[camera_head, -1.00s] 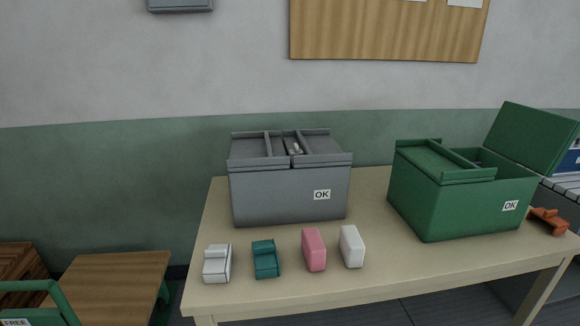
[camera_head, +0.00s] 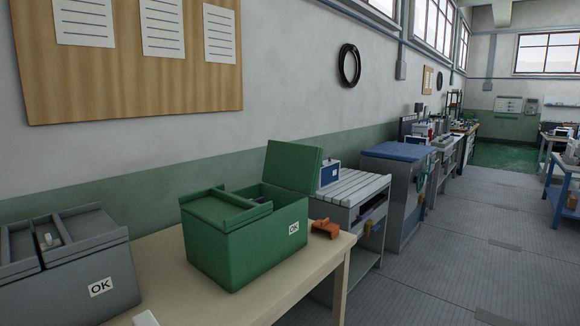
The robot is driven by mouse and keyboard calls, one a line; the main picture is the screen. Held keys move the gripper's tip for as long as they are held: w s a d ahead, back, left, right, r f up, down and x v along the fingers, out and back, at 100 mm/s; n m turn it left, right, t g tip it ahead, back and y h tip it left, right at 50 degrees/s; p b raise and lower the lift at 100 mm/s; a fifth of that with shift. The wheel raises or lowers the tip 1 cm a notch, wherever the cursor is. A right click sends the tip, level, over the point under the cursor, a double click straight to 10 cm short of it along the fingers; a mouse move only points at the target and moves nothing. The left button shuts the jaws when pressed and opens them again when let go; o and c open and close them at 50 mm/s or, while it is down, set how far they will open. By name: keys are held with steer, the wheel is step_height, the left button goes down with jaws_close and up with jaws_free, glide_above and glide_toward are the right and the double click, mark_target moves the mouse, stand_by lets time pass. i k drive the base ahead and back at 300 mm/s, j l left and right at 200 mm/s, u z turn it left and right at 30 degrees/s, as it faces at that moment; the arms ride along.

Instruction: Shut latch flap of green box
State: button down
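The green box (camera_head: 232,254) stands on the table with an OK label on its front. Its left lid part (camera_head: 226,208) lies closed over the left half. Its right flap (camera_head: 293,167) stands raised and tilted back, leaving the right compartment open, with something dark partly visible inside. I cannot tell from this view which part carries the latch.
A grey box (camera_head: 70,262) with an OK label stands to the left on the same table (camera_head: 165,262). An orange object (camera_head: 325,228) lies right of the green box.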

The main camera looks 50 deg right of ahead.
mark_target(294, 167)
steer(key=i+l, duration=0.15)
steer(key=l, duration=0.3)
steer(key=i+l+u, duration=0.15)
steer(key=l, duration=0.3)
steer(key=i+l, duration=0.15)
steer(key=l, duration=0.3)
steer(key=i+l+u, duration=0.1)
steer(key=l, duration=0.35)
steer(key=i+l+u, duration=0.1)
steer(key=l, duration=0.35)
steer(key=i+l, duration=0.1)
steer(key=l, duration=0.4)
steer(key=l+u, duration=0.1)
steer(key=l, duration=0.35)
steer(key=k+l, duration=0.1)
steer(key=l, duration=0.4)
steer(key=l+u, duration=0.15)
steer(key=l, duration=0.3)
steer(key=k+l+u, duration=0.1)
steer(key=l, duration=0.35)
steer(key=k+l+u, duration=0.1)
steer(key=l, duration=0.4)
steer(key=k+l, duration=0.1)
steer(key=l, duration=0.35)
steer(key=k+l+u, duration=0.25)
steer(key=k+l, duration=0.65)
steer(key=k, duration=0.15)
